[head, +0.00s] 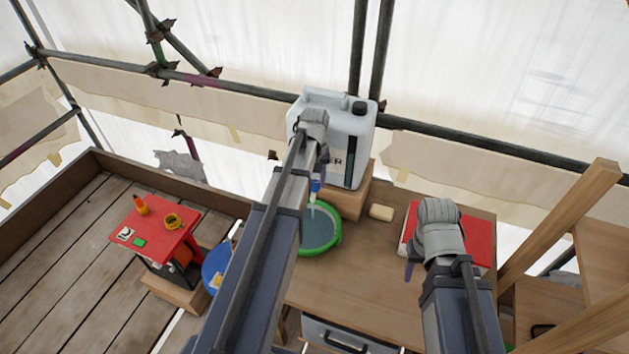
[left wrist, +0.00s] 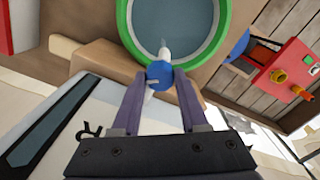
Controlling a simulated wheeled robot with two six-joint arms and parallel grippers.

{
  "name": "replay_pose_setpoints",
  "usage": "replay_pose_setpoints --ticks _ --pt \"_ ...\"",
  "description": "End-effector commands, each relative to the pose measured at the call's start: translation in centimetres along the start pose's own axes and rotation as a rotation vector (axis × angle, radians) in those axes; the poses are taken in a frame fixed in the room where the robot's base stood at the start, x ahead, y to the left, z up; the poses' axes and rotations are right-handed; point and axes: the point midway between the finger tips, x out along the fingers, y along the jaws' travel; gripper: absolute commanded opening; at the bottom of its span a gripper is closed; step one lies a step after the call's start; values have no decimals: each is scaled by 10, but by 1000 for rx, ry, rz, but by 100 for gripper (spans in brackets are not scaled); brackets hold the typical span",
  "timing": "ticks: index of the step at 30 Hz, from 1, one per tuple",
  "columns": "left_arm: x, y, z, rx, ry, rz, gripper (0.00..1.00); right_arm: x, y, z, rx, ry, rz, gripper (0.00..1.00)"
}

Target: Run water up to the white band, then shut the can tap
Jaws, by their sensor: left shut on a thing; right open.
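The white can (head: 358,122) stands on a wooden block, with a dark upright strip on its front. Its blue tap (head: 315,186) points down over a green-rimmed bucket (head: 335,241). A thin pale stream runs from the tap into grey-blue water (head: 317,228), also visible in the left wrist view (left wrist: 190,20). My left gripper (left wrist: 160,77) is shut on the blue tap handle (left wrist: 159,73). My right gripper (head: 410,272) is open and empty, beside a red-topped object (head: 478,238).
A wooden bench (head: 365,285) carries the bucket and block (head: 350,200). A tan sponge-like block (head: 381,212) lies right of the can. A red-topped stand (head: 150,232) with small items and a blue round object (head: 214,265) are at left. A wooden post (head: 560,220) rises at right.

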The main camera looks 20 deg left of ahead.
Motion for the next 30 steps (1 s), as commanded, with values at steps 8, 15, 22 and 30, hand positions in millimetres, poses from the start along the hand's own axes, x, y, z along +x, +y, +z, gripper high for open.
replay_pose_setpoints --ticks 8,15,22,30 --pt "0 0 0 -262 0 0 0 0 0 0 0 0 0 50" --pt "0 0 0 -489 0 0 0 0 0 0 0 0 0 50" --pt "0 0 0 -693 0 0 0 0 0 0 0 0 0 50" --pt "0 0 0 -878 0 0 0 0 0 0 0 0 0 50"
